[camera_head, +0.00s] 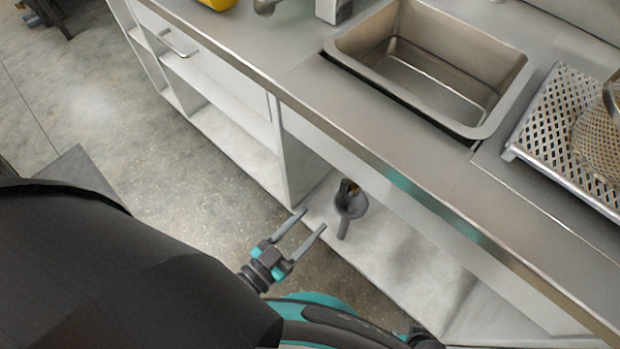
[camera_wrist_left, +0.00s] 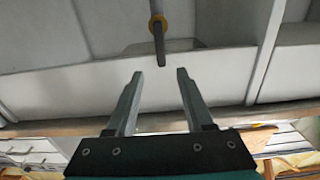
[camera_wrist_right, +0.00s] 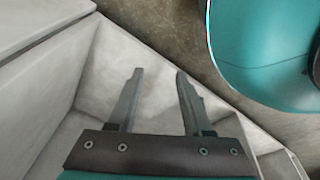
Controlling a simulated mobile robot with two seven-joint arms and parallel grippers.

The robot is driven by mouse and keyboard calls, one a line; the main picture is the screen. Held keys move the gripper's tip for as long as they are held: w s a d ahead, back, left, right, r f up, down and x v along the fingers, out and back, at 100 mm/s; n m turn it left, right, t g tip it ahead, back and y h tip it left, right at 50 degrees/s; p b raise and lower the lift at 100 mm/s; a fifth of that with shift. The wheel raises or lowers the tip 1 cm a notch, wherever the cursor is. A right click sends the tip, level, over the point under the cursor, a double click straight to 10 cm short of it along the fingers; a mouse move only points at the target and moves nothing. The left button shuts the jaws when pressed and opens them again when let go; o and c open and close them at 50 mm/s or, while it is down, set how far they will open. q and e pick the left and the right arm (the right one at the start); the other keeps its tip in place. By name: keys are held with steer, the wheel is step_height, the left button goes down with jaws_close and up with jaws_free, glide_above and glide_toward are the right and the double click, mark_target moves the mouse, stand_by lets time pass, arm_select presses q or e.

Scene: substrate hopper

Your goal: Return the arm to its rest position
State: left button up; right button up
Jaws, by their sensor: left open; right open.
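My left gripper (camera_head: 313,220) is open and empty in the head view, just in front of the low shelf under the counter. It also shows open in the left wrist view (camera_wrist_left: 160,73). A dark grey funnel-like tool (camera_head: 351,203) is on that shelf, just beyond the fingertips and apart from them. In the left wrist view a dark rod with a yellow ring (camera_wrist_left: 158,24) points towards the gap between the fingers, with nothing held. My right gripper (camera_wrist_right: 160,73) is open and empty in the right wrist view, near pale cabinet panels. It cannot be made out in the head view.
The steel counter (camera_head: 290,82) holds a sink (camera_head: 425,75) and a perforated rack (camera_head: 560,115) with a mesh basket (camera_head: 600,130). White open shelving (camera_head: 235,135) runs beneath. Free floor (camera_head: 100,105) lies to the left.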

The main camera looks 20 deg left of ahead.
arm_select(q)
steer(key=s+a+f+g+y+p, duration=0.1)
steer(key=s+a+f+g+y, duration=0.15)
steer(key=f, duration=0.45)
steer(key=s+a+f+g+y+p, duration=0.1)
steer(key=a+f+g, duration=0.25)
steer(key=f, duration=0.35)
steer(key=s+a+f+n+g+y, duration=0.1)
steer(key=s+a+f+g, duration=0.2)
steer(key=s, duration=0.3)
steer(key=s+a+f+g+y+p, duration=0.1)
steer(key=s+a+f+g+y, duration=0.1)
steer(key=s+f+g, duration=0.3)
steer(key=shift+s+a+f+n+g, duration=0.3)
steer(key=shift+s+a+n, duration=0.1)
steer(key=shift+s+a, duration=0.25)
arm_select(e)
steer(key=s+d, duration=0.3)
steer(key=s, duration=0.2)
steer(key=shift+s+d+f, duration=0.15)
steer(key=shift+s+f, duration=0.1)
steer(key=shift+f, duration=0.1)
